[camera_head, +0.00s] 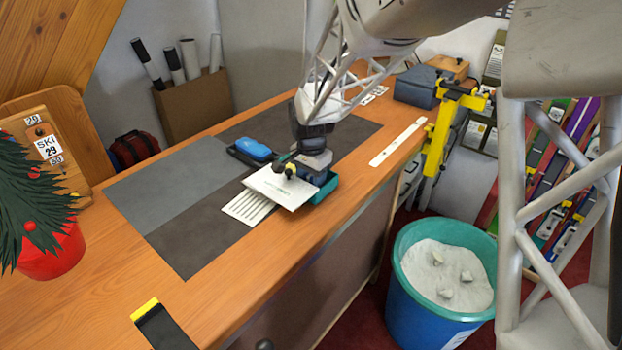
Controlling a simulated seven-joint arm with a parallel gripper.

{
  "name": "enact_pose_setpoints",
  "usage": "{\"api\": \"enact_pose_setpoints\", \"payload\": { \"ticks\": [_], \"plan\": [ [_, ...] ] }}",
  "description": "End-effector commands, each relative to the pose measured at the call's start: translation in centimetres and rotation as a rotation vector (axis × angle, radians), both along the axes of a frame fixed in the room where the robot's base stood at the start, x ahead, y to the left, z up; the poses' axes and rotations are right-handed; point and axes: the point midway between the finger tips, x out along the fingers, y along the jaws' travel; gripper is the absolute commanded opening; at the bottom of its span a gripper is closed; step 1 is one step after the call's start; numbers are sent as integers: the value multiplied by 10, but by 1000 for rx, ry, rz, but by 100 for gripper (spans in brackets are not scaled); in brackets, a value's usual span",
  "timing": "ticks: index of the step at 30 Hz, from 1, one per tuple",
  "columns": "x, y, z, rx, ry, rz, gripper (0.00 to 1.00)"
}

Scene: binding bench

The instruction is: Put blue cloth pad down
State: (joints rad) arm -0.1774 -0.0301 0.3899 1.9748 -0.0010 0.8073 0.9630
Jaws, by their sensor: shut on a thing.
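My gripper (312,154) points down over the dark mat near the bench's front edge. It is shut on a small dark blue pad (312,174), which is partly hidden by the fingers. The pad is close above or beside a white card (277,189) with small print; I cannot tell if they touch. A teal tray-like thing (327,188) shows behind and right of the pad, mostly hidden. A brighter blue object (254,149) sits in a black tray (240,157) to the left, apart from my gripper.
A striped white sheet (246,207) lies left of the card on the mat (185,240). A white ruler-like strip (397,143) lies to the right. A yellow clamp (440,130) stands at the bench edge, with a blue bin (432,305) below. The mat's left part is clear.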

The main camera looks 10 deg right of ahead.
Motion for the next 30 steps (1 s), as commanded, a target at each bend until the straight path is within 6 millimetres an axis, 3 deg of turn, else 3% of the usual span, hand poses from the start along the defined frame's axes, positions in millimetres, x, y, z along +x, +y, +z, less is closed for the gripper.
{"api": "enact_pose_setpoints", "payload": {
  "ticks": [15,16,20,30],
  "plan": [
    [0,0,-7,0,0,0,20],
    [0,0,-6,0,0,0,50],
    [0,0,-6,0,0,0,70],
    [0,0,-5,0,0,0,71]
  ]
}}
